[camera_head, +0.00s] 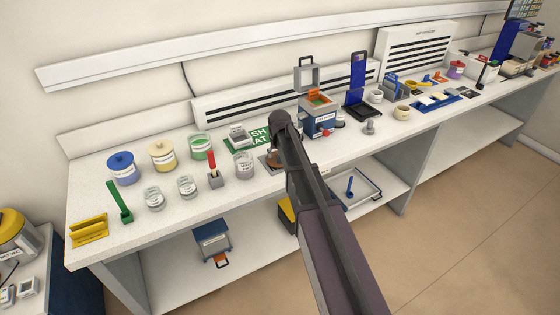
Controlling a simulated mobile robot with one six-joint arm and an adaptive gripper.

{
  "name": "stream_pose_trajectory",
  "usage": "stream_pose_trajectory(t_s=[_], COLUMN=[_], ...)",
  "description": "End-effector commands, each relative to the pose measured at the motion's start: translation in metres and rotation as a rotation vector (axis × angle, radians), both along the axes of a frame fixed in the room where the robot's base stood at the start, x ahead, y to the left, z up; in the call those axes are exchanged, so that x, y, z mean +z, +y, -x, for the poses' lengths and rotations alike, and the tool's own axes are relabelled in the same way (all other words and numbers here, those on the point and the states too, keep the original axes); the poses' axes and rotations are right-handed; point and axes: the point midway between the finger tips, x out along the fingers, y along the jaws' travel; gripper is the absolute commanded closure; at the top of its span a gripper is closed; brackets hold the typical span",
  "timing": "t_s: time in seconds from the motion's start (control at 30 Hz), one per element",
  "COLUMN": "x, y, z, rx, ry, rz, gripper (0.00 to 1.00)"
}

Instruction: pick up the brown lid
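A small brown object (271,161), which looks like the brown lid, lies on the white bench, left of my arm. My arm covers part of it, so its full shape and what it rests on cannot be made out. My arm reaches up from the bottom of the view, and its dark end (280,121) is above the bench behind the brown object in the picture. The fingers of my gripper cannot be made out, and no held object shows.
Glass jars (244,165) and a red-handled tool (212,170) stand left of the brown object. A green mat (259,137) lies behind it. A small blue-grey kiln (319,117) with its lid raised stands to the right. A shelf (170,278) runs below.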

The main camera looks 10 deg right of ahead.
Motion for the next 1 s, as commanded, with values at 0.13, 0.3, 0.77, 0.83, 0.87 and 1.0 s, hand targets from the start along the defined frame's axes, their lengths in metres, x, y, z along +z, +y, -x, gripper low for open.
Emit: stream_pose_trajectory(t_s=[0.13,0.3,0.77,0.83,0.87,1.0], x=[0.0003,0.0003,0.0002,0.0002,0.0002,0.0002], y=[0.0001,0.0002,0.0003,0.0002,0.0002,0.0002], z=[0.0001,0.0001,0.0,0.0,0.0,0.0], rx=[0.0,0.0,0.0,0.0,0.0,0.0], ry=[0.0,0.0,0.0,0.0,0.0,0.0], rz=[0.0,0.0,0.0,0.0,0.0,0.0], gripper=[0.31,0.31,0.99,0.99,0.99,0.99])
